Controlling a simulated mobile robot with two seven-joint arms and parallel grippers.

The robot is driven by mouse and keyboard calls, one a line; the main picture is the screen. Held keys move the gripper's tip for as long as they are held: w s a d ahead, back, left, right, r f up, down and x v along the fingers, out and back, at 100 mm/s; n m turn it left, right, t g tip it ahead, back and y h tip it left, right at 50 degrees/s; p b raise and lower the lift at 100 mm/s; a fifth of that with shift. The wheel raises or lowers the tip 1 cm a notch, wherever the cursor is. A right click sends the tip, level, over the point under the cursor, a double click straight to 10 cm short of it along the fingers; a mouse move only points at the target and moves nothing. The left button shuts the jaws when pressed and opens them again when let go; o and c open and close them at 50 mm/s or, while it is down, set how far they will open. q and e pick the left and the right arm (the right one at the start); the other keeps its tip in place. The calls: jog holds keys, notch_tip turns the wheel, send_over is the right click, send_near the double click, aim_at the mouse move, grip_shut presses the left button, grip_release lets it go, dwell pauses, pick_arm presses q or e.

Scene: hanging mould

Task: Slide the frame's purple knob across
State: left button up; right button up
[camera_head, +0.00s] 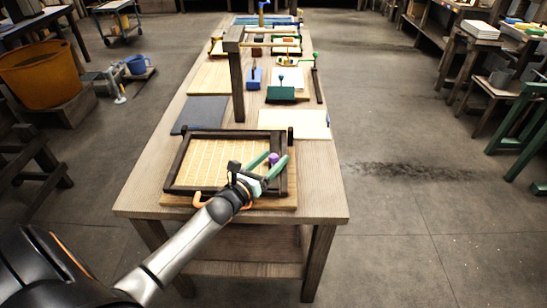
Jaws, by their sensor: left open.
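A dark wooden frame (178,162) with a pale, ribbed mesh panel (212,160) lies on a board (175,201) at the near end of the long table. A small purple knob (273,159) shows at the right part of the frame. My left gripper (268,162) comes in over the frame's near right corner. Its two green fingers are open, one on each side of the knob. Whether they touch the knob cannot be told. The gripper hides part of the frame's near right corner. My right gripper is not in view.
Behind the frame are a dark mat (200,114), a pale sheet (294,123), a dark post (236,84) and a green block (282,95).

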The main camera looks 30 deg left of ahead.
pick_arm(q)
jog(key=shift+w, duration=0.4)
grip_shut()
dwell(0.4)
dwell(0.9)
